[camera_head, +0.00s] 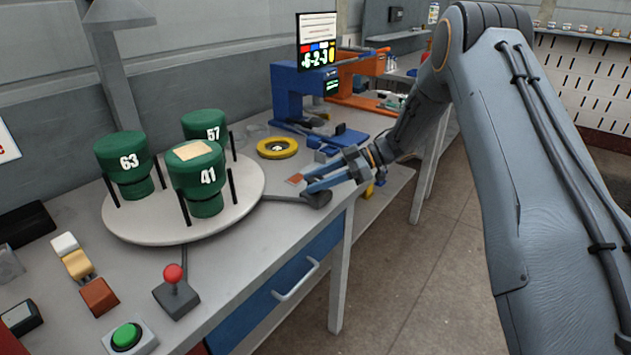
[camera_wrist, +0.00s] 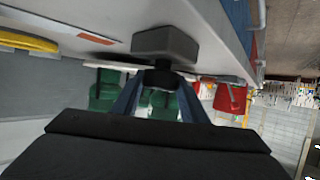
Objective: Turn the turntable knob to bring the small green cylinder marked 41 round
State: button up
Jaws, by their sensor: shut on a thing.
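The white round turntable (camera_head: 150,231) carries three green cylinders. The one marked 41 (camera_head: 205,185) stands at the front right, upright, with a tan square on its top. The cylinder marked 63 (camera_head: 128,168) is at the left and the one marked 57 (camera_head: 212,128) at the back. The dark knob (camera_head: 317,199) is at the table's right edge, at the end of a dark bar from the turntable. It also shows in the wrist view as a grey block (camera_wrist: 166,42). My gripper (camera_head: 309,184) is at the knob; in the wrist view its fingers (camera_wrist: 162,78) are closed on the knob's dark stem.
A yellow ring (camera_head: 277,148) and a blue stand (camera_head: 300,98) with a screen are behind the turntable. A red-topped joystick (camera_head: 174,289) and a green button (camera_head: 127,336) are in front. A blue drawer (camera_head: 280,290) is below the table edge.

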jog(key=shift+w, duration=0.1)
dwell(0.3)
jog(key=o, duration=1)
jog(key=shift+o, duration=0.2)
jog(key=shift+b+v, duration=1.05)
jog(key=shift+v, duration=2.85)
